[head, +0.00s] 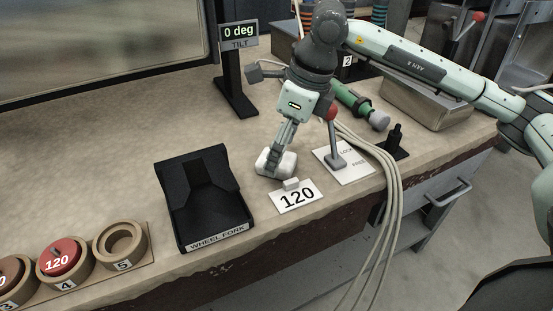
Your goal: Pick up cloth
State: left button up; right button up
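A small white, rounded, soft-looking bundle (286,166), which may be the cloth, lies on the worktop behind the card marked 120. My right gripper (274,157) points down at it, with its fingertips at the bundle's top and left side. The fingers are seen nearly edge-on, so I cannot tell whether they are closed on it. It appears to rest on the worktop. My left gripper is not in view.
A black WHEEL FORK cradle (205,205) stands left of the gripper. A 120 card (297,197) and a lever on a white plate (352,169) are close by. Pale cables (388,215) hang over the front edge. Numbered ring holders (120,243) sit lower left; a tilt display (238,36) stands behind.

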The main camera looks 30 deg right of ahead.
jog(key=shift+a+f, duration=0.2)
jog(key=shift+f, duration=0.4)
jog(key=c, duration=1.2)
jog(key=shift+w+r, duration=0.1)
jog(key=shift+r, duration=0.05)
jog(key=shift+c, duration=0.2)
notch_tip(320, 180, up, 10)
